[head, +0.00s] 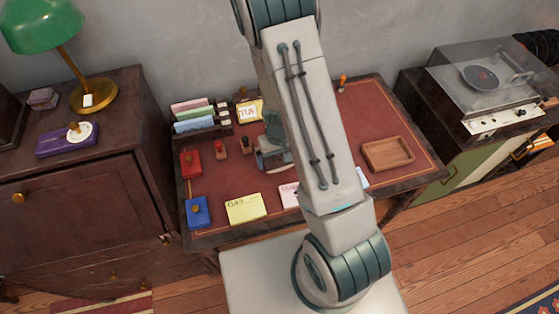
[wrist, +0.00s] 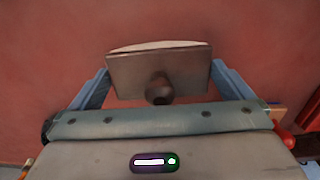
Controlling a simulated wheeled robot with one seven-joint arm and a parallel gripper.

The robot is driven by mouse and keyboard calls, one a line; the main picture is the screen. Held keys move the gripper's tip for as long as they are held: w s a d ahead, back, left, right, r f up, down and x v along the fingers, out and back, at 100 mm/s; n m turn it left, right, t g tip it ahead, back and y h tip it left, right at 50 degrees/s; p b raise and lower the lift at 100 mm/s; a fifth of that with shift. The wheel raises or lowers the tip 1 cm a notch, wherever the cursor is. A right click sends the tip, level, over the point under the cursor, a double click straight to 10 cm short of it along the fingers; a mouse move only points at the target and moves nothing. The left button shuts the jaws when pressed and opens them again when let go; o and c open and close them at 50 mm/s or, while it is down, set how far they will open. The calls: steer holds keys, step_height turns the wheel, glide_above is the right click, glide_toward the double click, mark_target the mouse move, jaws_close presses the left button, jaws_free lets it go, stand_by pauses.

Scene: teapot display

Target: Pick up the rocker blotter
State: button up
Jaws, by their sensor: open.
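The rocker blotter (wrist: 130,75) shows in the wrist view as a dark brown block with a round knob and a pale strip along its far edge. It sits over the red desk surface, between the two blue fingers of my gripper (wrist: 160,82). The fingers are apart, one on each side of it, with a small gap visible at each side. In the head view my gripper (head: 273,155) is over the left-middle of the desk, partly behind my arm. I cannot make out the blotter there; my gripper and arm hide that spot.
The red-topped desk (head: 350,115) holds a card rack (head: 200,122), small stamps (head: 221,150), a red box (head: 191,163), a blue box (head: 198,211), a yellow note pad (head: 245,208) and a wooden tray (head: 388,154). A red handle (wrist: 285,137) lies near my gripper's right side.

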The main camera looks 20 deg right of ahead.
steer(key=c, duration=0.8)
steer(key=shift+r, duration=0.15)
steer(key=shift+r, duration=0.5)
step_height(320, 180, up, 3)
steer(key=shift+f, duration=0.2)
steer(key=s+d+r+b, duration=0.4)
steer(key=s+r, duration=0.3)
steer(key=s, duration=0.3)
steer(key=shift+s+d+b, duration=0.25)
steer(key=shift+s+b, duration=0.1)
steer(key=shift+b, duration=0.15)
steer(key=shift+r, duration=0.1)
